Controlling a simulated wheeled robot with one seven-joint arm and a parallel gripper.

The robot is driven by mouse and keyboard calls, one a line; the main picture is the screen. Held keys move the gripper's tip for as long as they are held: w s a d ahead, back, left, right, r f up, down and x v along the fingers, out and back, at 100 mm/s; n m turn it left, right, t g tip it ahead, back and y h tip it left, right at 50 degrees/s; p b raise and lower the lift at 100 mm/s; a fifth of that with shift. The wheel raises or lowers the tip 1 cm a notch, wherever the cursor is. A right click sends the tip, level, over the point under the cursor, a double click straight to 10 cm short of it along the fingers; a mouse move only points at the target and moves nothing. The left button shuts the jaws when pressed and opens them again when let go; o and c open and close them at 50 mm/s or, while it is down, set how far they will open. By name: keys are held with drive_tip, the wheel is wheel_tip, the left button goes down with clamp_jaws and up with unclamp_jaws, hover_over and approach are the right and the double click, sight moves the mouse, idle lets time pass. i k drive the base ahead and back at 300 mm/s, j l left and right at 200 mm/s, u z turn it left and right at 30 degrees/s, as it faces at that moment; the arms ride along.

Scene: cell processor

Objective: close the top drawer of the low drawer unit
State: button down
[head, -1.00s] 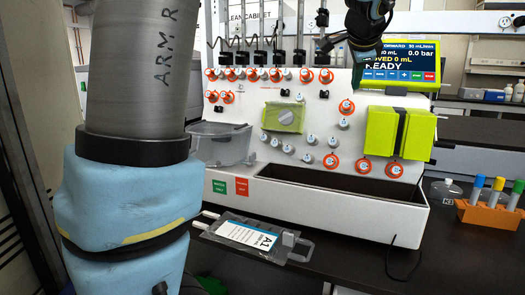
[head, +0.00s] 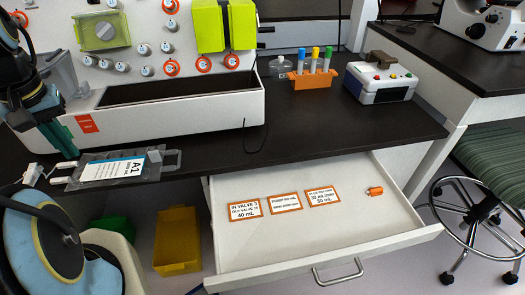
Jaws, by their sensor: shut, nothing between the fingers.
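The top drawer (head: 330,245) of the low drawer unit under the dark bench is pulled far out, with its white floor showing. Its metal bar handle (head: 338,272) is on the front panel at the bottom of the head view. Inside lie several orange-edged labels and a small orange piece (head: 375,190). My gripper (head: 66,150) is at the left edge, above the bench near the bag labelled A1 (head: 115,168). It is shut and empty, well to the left of the drawer and apart from it. The lower part of the drawer unit is hidden.
The white cell processor (head: 190,110) stands on the bench behind the bag. An orange tube rack (head: 312,78) and a small white device (head: 380,82) stand further right. A yellow bin (head: 177,240) is on the floor left of the drawer; a stool (head: 490,165) is on the right.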

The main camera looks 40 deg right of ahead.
sight(269, 248)
drive_tip(key=j+z, duration=0.4)
drive_tip(key=k+j+z, duration=0.15)
drive_tip(key=z, duration=0.25)
drive_tip(key=k+j+z, duration=0.2)
drive_tip(key=j+z, duration=0.2)
